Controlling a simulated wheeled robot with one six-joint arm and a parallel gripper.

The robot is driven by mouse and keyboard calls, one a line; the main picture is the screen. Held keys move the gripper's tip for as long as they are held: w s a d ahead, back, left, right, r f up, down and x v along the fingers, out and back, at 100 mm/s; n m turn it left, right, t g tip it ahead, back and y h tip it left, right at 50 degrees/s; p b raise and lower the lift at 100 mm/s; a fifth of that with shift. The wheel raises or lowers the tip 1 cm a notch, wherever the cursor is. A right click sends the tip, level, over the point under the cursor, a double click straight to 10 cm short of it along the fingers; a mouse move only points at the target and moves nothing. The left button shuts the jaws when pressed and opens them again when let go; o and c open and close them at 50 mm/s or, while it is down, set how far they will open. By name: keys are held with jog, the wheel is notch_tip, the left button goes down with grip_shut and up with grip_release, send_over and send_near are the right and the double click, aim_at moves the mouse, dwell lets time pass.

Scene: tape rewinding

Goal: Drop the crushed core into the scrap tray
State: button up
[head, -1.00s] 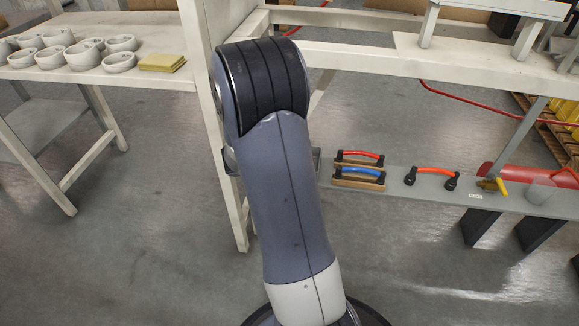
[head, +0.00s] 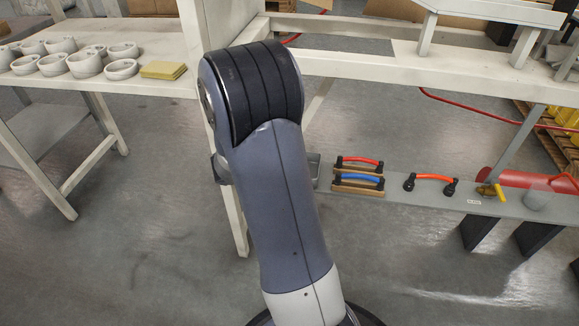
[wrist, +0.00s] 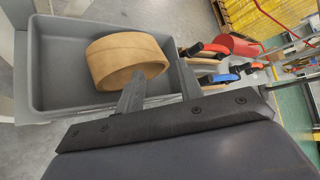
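The tan cardboard core (wrist: 118,54) shows in the wrist view as a short, slightly misshapen ring inside the outline of the grey scrap tray (wrist: 62,98). I cannot tell whether it rests on the tray floor. My gripper (wrist: 160,80) is over the tray's near side with its fingers apart. One finger overlaps the core's opening and the other stands just right of the core, with a gap visible between them. In the head view my arm hides the gripper and core; only a small edge of the tray (head: 314,166) shows.
Right of the tray, a grey shelf (head: 400,199) holds red-handled (head: 359,162), blue-handled (head: 358,180) and orange-handled (head: 431,178) tools. A white table (head: 110,83) at left carries several pale rings and a yellow pad (head: 163,70). A white post and rail stand close behind my arm.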

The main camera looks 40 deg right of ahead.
jog(key=p+v, duration=0.2)
jog(key=v, duration=0.5)
jog(key=shift+a+r, duration=0.25)
jog(key=shift+a, duration=0.05)
jog(key=shift+s, duration=0.1)
jog(key=b+x, duration=0.2)
jog(key=x, duration=0.3)
jog(key=shift+d+f, duration=0.2)
jog(key=shift+d, duration=0.1)
